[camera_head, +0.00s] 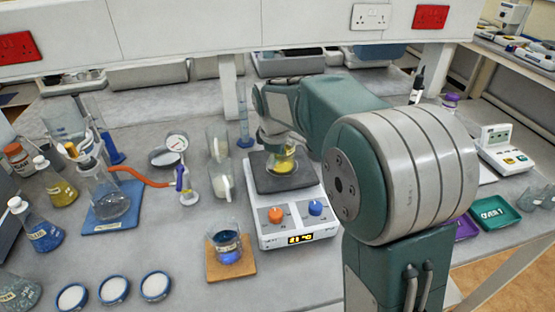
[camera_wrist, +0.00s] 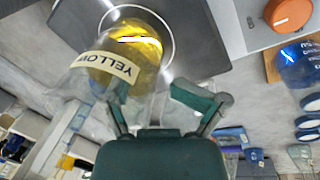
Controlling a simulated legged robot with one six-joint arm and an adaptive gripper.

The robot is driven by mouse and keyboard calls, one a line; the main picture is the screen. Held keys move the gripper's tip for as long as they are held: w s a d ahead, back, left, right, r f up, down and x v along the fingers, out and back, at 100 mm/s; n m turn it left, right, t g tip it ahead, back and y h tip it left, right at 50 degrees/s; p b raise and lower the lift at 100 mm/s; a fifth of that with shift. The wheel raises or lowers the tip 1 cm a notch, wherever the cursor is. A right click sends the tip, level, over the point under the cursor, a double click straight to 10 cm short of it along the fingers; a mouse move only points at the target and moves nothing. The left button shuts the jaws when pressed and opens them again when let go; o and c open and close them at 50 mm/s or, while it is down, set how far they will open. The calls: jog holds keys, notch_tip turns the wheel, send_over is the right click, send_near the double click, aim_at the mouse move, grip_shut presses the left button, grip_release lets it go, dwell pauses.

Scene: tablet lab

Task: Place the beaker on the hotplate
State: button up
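A clear glass beaker (camera_head: 283,163) with yellow liquid is over the dark top plate of the white hotplate (camera_head: 309,220). In the wrist view the beaker (camera_wrist: 133,62) carries a YELLOW label and lies across the ring marked on the plate (camera_wrist: 205,55). I cannot tell whether its base touches the plate. My gripper (camera_head: 272,138) is at the beaker's upper part. In the wrist view my gripper (camera_wrist: 168,92) has its right finger bent inward against the glass edge; the left finger is partly seen through the glass. It appears shut on the beaker's wall.
A beaker of blue liquid (camera_head: 229,246) stands on an orange mat close to the hotplate's front left. A flask (camera_head: 108,195) on a blue mat and an orange tube (camera_head: 143,179) are further left. Glass cylinders (camera_head: 219,160) stand just left of the hotplate. Green tray (camera_head: 494,213) lies right.

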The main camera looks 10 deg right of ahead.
jog(key=shift+a, duration=0.1)
jog(key=shift+r, duration=0.25)
notch_tip(320, 180, up, 12)
jog(key=s+f, duration=0.1)
jog(key=s, duration=0.1)
jog(key=s+d+f+m+t, duration=0.1)
jog(key=s+m, duration=0.4)
jog(key=s, duration=0.8)
jog(key=s+d+f+m+t+y, duration=0.1)
jog(key=s+f+m, duration=0.4)
jog(key=s, duration=0.8)
jog(key=shift+m+t, duration=0.8)
jog(key=shift+t, duration=0.1)
